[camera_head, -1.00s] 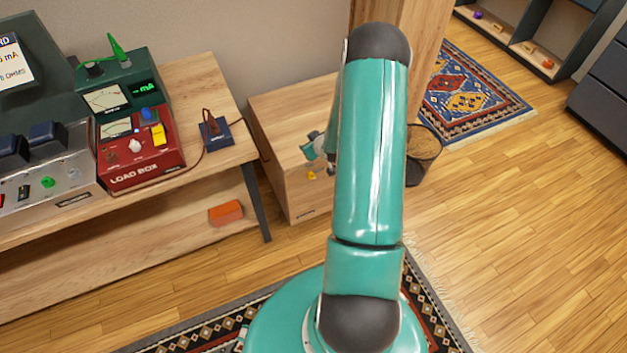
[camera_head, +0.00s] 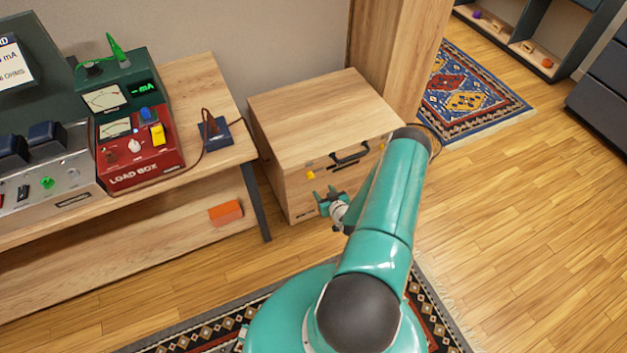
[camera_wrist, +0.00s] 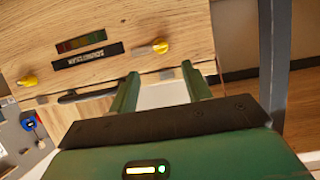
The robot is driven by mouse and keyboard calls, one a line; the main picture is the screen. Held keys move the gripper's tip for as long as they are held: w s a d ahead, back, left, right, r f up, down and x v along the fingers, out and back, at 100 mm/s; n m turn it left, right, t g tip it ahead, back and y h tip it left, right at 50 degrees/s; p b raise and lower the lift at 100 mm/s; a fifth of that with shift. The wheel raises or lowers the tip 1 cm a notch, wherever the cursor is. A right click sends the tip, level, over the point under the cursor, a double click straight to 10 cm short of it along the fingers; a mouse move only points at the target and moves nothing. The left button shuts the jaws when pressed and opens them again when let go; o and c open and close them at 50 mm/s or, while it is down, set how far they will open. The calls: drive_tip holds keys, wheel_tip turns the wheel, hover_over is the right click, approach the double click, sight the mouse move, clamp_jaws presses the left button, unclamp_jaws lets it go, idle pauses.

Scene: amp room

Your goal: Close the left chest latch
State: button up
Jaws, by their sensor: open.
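The wooden chest (camera_head: 320,115) stands with its lid down beyond my arm. Its left latch (camera_head: 310,174) is a small yellow piece on the upper front, left of the dark handle (camera_head: 350,154). In the wrist view, which is turned over, this latch (camera_wrist: 152,47) lies beyond the fingertips, roughly between them. The right latch (camera_head: 382,147) is also yellow; it shows at the left of the wrist view (camera_wrist: 27,81). I cannot tell whether either is fastened. My gripper (camera_head: 325,193) is open and empty, in front of the chest and below the left latch. No contact is visible.
The workbench with a red load box (camera_head: 140,150) stands left of the chest; its dark leg (camera_head: 256,202) is close to the chest's left side. An orange block (camera_head: 225,212) lies on the lower shelf. A wooden post (camera_head: 400,60) rises behind the chest. Floor is open to the right.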

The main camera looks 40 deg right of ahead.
sight(312, 178)
drive_tip(key=x, duration=1)
drive_tip(key=shift+w+d+f, duration=0.1)
drive_tip(key=shift+w+f, duration=0.05)
drive_tip(key=shift+w, duration=0.15)
drive_tip(key=c, duration=1)
